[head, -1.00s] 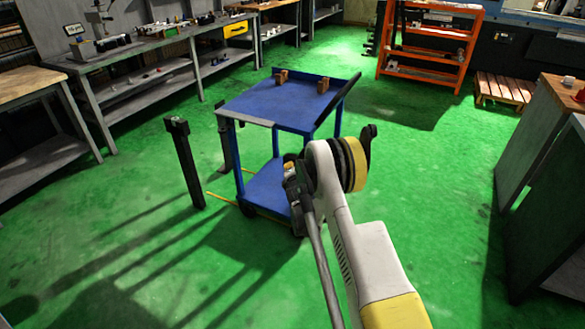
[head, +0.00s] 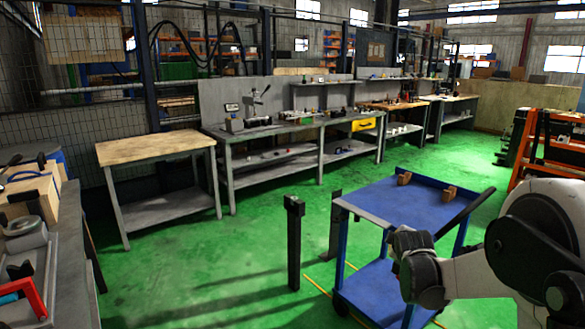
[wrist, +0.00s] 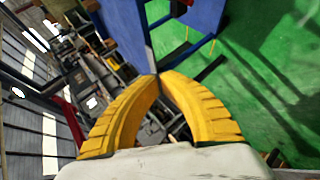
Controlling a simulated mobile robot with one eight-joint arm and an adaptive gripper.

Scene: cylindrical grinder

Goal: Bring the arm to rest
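My gripper (wrist: 159,77) shows in the wrist view with two yellow ribbed fingers. Their tips meet at the middle of the picture, and I see nothing held between them. Beyond the tips are blue panels, green floor and workbenches, seen tilted. In the head view, my arm (head: 540,240) reaches in from the right edge, white with dark joints. It overlaps the right side of the blue cart in the picture. My gripper's fingers cannot be made out in the head view.
A blue cart (head: 400,205) with small brown blocks (head: 448,193) on top stands before my arm. A black post (head: 294,240) stands left of it. Workbenches (head: 155,147) line the back, and a cluttered bench (head: 60,265) is at left. Green floor (head: 225,265) lies open between.

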